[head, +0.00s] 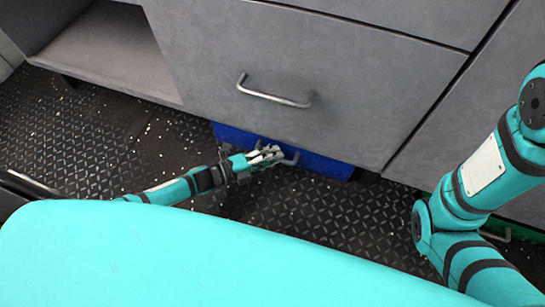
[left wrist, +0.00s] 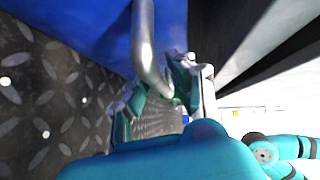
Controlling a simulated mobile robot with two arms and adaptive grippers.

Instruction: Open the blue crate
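The blue crate (head: 328,166) sits low under the grey cabinet, partly hidden by it; its blue face also fills the top of the left wrist view (left wrist: 85,28). A bent metal handle (left wrist: 145,42) stands out from the blue face. My left gripper (head: 272,154) is at the crate's front, at the handle. In the left wrist view its two fingers (left wrist: 162,100) are apart, with the handle's bar reaching between them, closer to the right finger. I cannot tell whether a finger touches it. My right arm shows at the right of the head view; its gripper is out of view.
A grey drawer with a metal handle (head: 275,96) is above the crate. An open shelf (head: 105,50) is at the left. A green thing (head: 492,238) shows low at the right, partly behind my right arm. The dark riveted floor (head: 310,205) before the crate looks clear.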

